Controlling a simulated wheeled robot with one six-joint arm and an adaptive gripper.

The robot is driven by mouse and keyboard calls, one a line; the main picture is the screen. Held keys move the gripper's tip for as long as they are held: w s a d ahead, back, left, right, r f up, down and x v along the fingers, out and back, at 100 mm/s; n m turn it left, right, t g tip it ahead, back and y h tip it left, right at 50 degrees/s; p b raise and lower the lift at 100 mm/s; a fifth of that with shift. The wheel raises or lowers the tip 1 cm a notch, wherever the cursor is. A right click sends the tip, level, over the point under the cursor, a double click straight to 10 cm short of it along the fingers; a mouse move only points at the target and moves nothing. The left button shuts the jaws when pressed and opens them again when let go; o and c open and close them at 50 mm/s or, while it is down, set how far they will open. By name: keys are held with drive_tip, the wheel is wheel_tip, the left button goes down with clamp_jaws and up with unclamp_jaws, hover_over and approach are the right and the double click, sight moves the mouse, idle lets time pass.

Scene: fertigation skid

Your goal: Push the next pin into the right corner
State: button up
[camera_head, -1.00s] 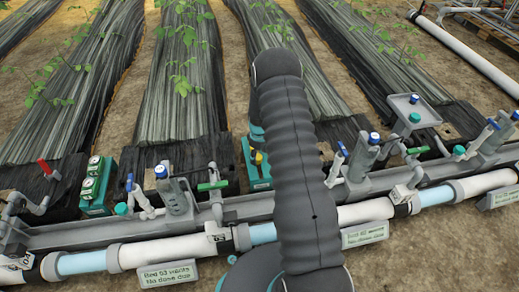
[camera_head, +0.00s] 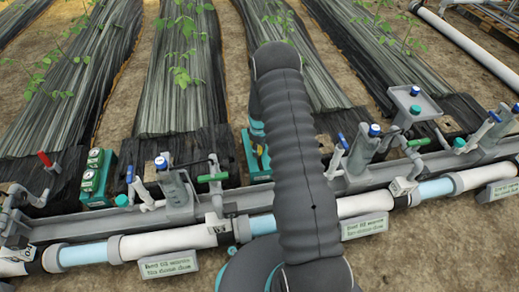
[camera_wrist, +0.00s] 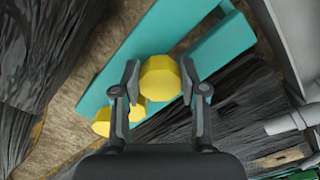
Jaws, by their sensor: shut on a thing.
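In the wrist view my gripper (camera_wrist: 160,82) is shut on a yellow faceted pin (camera_wrist: 160,78), with one finger on each side of it. The pin is over a teal plate (camera_wrist: 205,55) that lies slanted across the view. Two more yellow pins stand near the plate's lower left end, one (camera_wrist: 137,110) partly behind the left finger and the other (camera_wrist: 103,123) farther left. I cannot tell whether the held pin touches the plate. In the head view my arm hides the gripper, and only part of a teal unit (camera_head: 254,158) shows beside it.
A grey rail with white and clear pipe (camera_head: 165,240) runs across the head view, carrying several valves with coloured handles. A green box (camera_head: 97,180) stands to the left. Black-covered plant beds (camera_head: 165,100) lie behind. Grey parts (camera_wrist: 285,125) crowd the wrist view's right side.

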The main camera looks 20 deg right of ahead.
sight(259, 149)
drive_tip(key=shift+r+p, duration=1.3)
drive_tip(key=shift+r, duration=1.8)
